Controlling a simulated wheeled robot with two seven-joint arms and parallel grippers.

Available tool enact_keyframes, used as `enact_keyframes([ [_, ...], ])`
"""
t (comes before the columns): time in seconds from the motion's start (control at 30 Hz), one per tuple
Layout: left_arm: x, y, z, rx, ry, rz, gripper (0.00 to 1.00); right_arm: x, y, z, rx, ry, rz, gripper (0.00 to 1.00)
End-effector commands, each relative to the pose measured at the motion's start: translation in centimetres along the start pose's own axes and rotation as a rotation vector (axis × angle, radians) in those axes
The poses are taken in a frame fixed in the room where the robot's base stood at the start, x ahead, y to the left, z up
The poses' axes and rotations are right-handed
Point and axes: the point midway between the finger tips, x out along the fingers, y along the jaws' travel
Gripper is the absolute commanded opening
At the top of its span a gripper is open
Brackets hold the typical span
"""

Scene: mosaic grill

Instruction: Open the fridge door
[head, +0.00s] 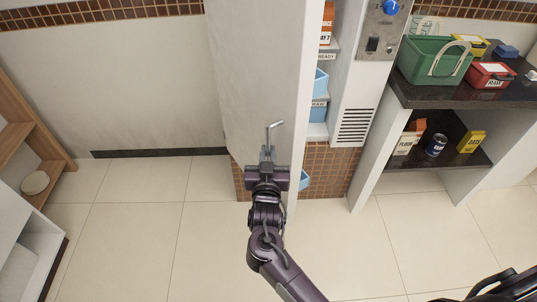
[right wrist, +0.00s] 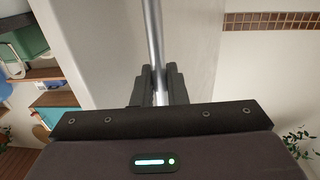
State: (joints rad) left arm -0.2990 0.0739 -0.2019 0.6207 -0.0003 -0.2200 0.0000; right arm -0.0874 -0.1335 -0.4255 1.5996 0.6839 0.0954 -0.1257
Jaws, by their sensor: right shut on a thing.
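The fridge door (head: 255,65) is a tall pale panel in the middle of the head view. It stands ajar, with the shelves inside (head: 319,103) showing to the right of its edge. My right gripper (head: 267,152) is shut on the metal door handle (head: 274,126) on the door's outer face. In the right wrist view the handle (right wrist: 153,35) is an upright bar between the fingers (right wrist: 155,88), in front of the door face (right wrist: 195,55). The hidden part of the handle lies behind the gripper. My left gripper is not in view.
Right of the fridge is a dark counter (head: 427,94) with a green basket (head: 427,58) and several boxes. A wooden shelf (head: 38,150) stands at the far left. The tiled floor (head: 130,225) left of the door is clear.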

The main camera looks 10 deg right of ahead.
Motion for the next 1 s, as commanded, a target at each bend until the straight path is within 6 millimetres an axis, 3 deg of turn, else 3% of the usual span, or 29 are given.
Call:
enact_keyframes([
  [0.07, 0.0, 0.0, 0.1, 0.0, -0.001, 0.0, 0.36, 0.1, -0.2, -0.5, 0.005, 0.011, -0.003, 0.0],
  [0.1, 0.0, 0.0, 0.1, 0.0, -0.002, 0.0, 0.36, 0.1, -0.2, -0.5, 0.006, 0.011, -0.003, 0.15],
  [0.23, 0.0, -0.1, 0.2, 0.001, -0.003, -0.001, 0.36, 0.1, -0.1, -0.4, 0.005, 0.008, -0.002, 0.29],
  [0.57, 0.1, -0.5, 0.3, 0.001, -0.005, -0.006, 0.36, -0.5, -0.1, -0.1, 0.002, 0.003, -0.002, 0.29],
  [1.0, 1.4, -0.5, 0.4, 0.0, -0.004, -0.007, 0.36, -7.0, -0.2, 0.0, 0.003, 0.004, -0.003, 0.29],
])
